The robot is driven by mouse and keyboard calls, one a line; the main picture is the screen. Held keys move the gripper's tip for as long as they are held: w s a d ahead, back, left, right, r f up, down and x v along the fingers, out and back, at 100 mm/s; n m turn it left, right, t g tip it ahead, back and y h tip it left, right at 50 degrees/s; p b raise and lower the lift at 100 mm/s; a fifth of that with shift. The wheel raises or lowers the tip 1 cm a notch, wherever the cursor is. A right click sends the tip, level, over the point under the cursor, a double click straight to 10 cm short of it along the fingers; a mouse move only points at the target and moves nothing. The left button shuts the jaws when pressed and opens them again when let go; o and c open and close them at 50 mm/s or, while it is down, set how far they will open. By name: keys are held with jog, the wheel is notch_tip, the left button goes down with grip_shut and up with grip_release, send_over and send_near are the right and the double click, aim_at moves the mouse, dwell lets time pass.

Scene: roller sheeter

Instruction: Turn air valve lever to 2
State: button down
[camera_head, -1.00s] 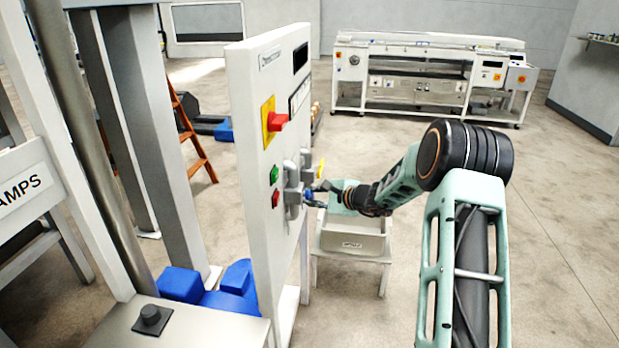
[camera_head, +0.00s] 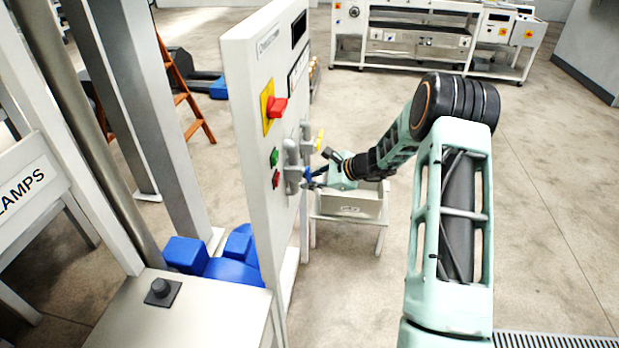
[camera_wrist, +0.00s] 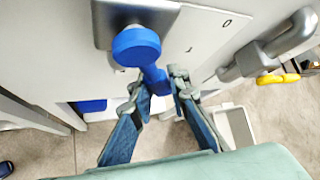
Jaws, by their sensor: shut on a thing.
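The air valve lever (camera_wrist: 136,46) is blue, with a round hub on a grey valve body (camera_wrist: 111,18) and a short arm pointing down and slightly right in the wrist view. It also shows small on the panel's right side in the head view (camera_head: 307,174). My gripper (camera_wrist: 160,84) is shut on the lever's lower end, one finger on each side. In the head view my gripper (camera_head: 318,175) is at the lever and partly hides it. A "0" mark is on the plate (camera_wrist: 210,35) right of the lever; I cannot see a "2".
A yellow lever (camera_wrist: 278,78) on a grey valve is right of the blue one. The white control panel (camera_head: 262,140) carries a red switch (camera_head: 277,107) and green and red buttons. A grey bin (camera_head: 352,203) on a stand is just beyond my gripper. Open floor lies right.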

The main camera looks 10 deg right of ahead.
jog(key=c, duration=1.8)
grip_release()
jog(key=v, duration=1.2)
